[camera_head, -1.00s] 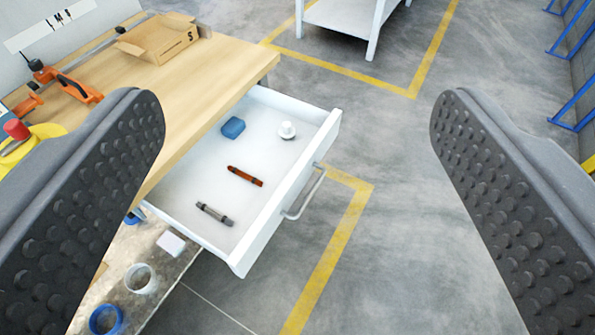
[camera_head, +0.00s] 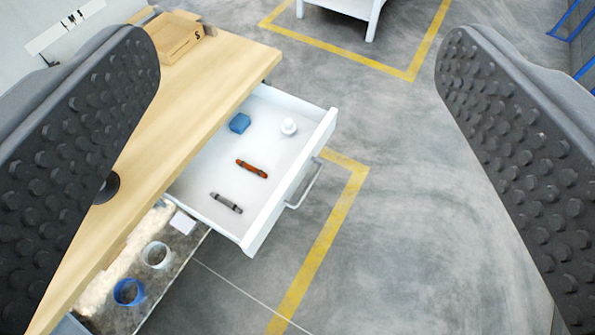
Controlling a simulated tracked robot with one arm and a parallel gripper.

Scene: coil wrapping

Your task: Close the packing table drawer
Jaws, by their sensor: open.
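The white drawer (camera_head: 222,189) of the packing table stands pulled out from under the wooden table top (camera_head: 205,85). Its metal bar handle (camera_head: 308,186) is on the front face, toward the right. Inside lie a blue block (camera_head: 240,123), a white round piece (camera_head: 288,126), an orange-red crayon-like stick (camera_head: 252,168) and a grey stick (camera_head: 226,203). My gripper (camera_head: 298,60) is open and empty, with its two dark studded fingers wide apart at the left and right. The drawer shows between the fingers, farther off, and neither finger visibly touches it. The left finger hides part of the table top.
A cardboard box (camera_head: 180,40) sits on the table top. A lower shelf (camera_head: 185,262) holds a blue ring (camera_head: 128,291) and a pale ring (camera_head: 157,255). A white table (camera_head: 345,12) stands at the back. The grey floor right of the drawer is clear, with yellow lines (camera_head: 318,245).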

